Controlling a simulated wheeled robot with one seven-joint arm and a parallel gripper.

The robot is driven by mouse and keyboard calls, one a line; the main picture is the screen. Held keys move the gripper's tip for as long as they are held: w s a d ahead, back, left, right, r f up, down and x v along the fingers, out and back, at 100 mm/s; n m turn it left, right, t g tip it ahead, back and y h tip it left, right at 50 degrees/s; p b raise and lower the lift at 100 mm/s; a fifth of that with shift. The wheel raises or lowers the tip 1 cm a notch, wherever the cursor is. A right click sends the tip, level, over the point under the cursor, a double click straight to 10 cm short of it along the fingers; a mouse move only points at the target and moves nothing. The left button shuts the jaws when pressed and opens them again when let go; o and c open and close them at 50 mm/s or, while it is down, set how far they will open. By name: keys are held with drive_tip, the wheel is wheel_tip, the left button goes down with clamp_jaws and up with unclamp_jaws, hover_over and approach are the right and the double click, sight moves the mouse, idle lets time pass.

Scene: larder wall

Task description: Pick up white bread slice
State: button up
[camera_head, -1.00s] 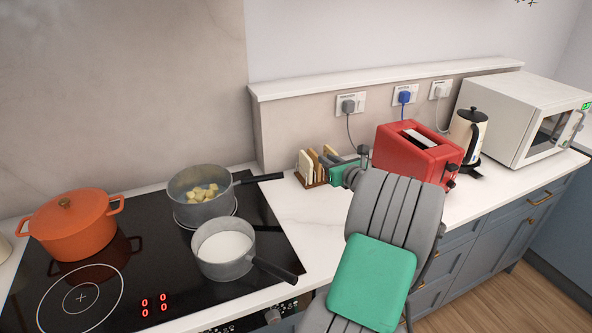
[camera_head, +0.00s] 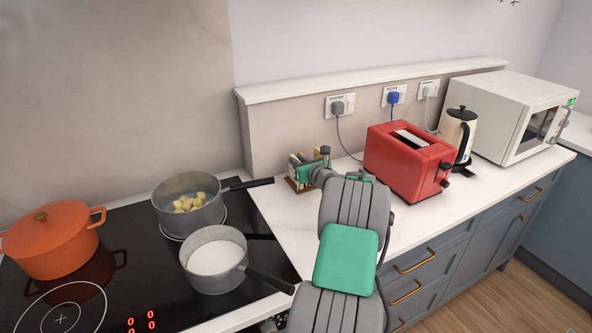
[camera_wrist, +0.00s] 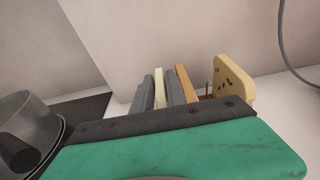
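The white bread slice (camera_wrist: 160,89) stands upright between the two grey fingers of my gripper (camera_wrist: 159,90) in the wrist view. The fingers lie close on either side of it, but I cannot tell whether they press on it. A brown slice (camera_wrist: 186,83) stands just right of the right finger. A pale, spotted slice (camera_wrist: 234,82) stands further right. In the head view my gripper (camera_head: 312,170) is at the small wooden rack (camera_head: 295,186) on the counter and hides much of it and its slices.
The red toaster (camera_head: 408,165) stands right of the rack, with the kettle (camera_head: 457,135) and microwave (camera_head: 520,110) beyond. Left, on the hob, are two grey pans (camera_head: 213,262) and an orange pot (camera_head: 50,240). The wall (camera_head: 285,125) is close behind the rack.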

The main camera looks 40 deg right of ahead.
drive_tip(key=shift+w+d+f, duration=0.15)
drive_tip(key=shift+w+d, duration=0.05)
drive_tip(key=shift+w, duration=0.5)
drive_tip(key=shift+s, duration=0.1)
drive_tip(key=shift+c, duration=0.3)
clamp_jaws()
